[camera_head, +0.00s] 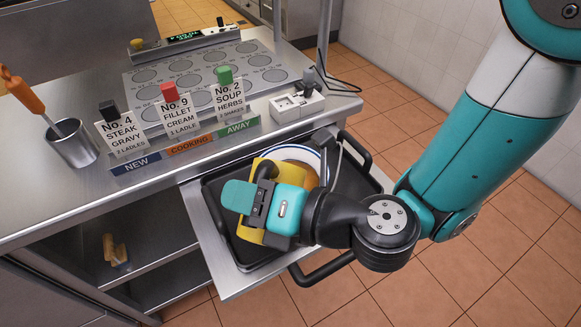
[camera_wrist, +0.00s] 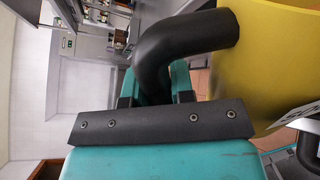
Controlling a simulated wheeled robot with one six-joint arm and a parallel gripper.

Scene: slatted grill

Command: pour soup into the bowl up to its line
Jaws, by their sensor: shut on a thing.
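A yellow jug (camera_head: 248,235) with a black handle is over the black tray at the front of the counter. My gripper (camera_head: 262,192) is shut on the handle and covers much of the jug. In the wrist view, the black handle (camera_wrist: 190,45) runs between the fingers to the yellow jug wall (camera_wrist: 275,60). A white bowl (camera_head: 313,152) with a blue rim band shows behind the jug, with something orange-brown inside. The jug and gripper hide its near part. I cannot make out a fill line, any pouring stream or how far the jug tilts.
The black tray (camera_head: 368,183) rests on a pulled-out metal shelf (camera_head: 204,222). Order cards, including the soup card (camera_head: 229,98), stand on the counter behind. A metal cup (camera_head: 72,145) with an orange-handled tool stands left. A small white device (camera_head: 297,104) sits at the counter's right.

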